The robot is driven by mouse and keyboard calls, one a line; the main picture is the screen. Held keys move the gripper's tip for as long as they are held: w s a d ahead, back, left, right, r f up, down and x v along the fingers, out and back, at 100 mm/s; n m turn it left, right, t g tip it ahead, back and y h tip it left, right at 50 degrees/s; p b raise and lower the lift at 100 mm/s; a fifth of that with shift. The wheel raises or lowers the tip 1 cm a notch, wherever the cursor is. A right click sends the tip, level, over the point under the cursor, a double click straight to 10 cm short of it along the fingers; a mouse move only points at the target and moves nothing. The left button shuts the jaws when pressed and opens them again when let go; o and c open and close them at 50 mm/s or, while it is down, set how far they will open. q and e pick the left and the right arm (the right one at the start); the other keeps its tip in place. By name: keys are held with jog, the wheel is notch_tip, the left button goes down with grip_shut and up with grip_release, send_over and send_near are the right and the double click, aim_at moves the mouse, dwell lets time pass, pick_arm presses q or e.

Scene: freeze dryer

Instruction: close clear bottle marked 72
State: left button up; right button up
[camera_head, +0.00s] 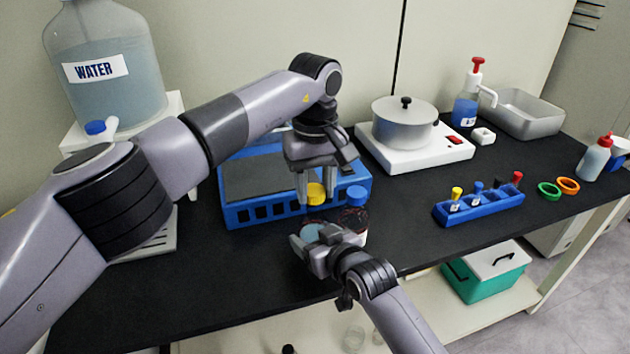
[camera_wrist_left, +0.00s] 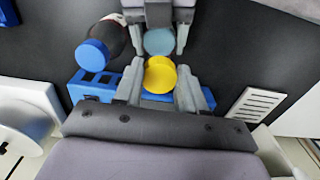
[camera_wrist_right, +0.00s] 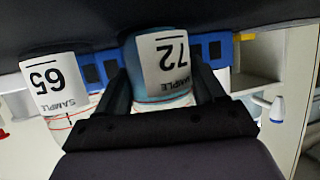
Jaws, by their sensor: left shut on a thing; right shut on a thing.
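The clear bottle marked 72 (camera_wrist_right: 165,66) is held between the fingers of my right gripper (camera_head: 312,240). Its bluish top also shows in the left wrist view (camera_wrist_left: 159,42). No cap shows on it there. My left gripper (camera_head: 315,196) is shut on a round yellow cap (camera_head: 316,194), which also shows in the left wrist view (camera_wrist_left: 160,75). The cap is above and slightly behind the bottle in the head view, apart from its mouth. My right gripper hides much of the bottle in the head view.
A dark bottle marked 65 (camera_wrist_right: 50,84) with a blue cap (camera_head: 357,195) stands close beside bottle 72. A blue box-like unit (camera_head: 290,209) is behind them. A blue rack with several small vials (camera_head: 478,206) stands to the right. The black bench front left is clear.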

aim_at(314, 231)
pick_arm(q)
jog(key=shift+f, duration=0.9)
jog(key=shift+f, duration=0.5)
jog(key=m, duration=0.4)
jog(key=shift+m, duration=0.4)
jog(key=m, duration=0.5)
jog(key=shift+a, duration=0.2)
jog(key=o, duration=1)
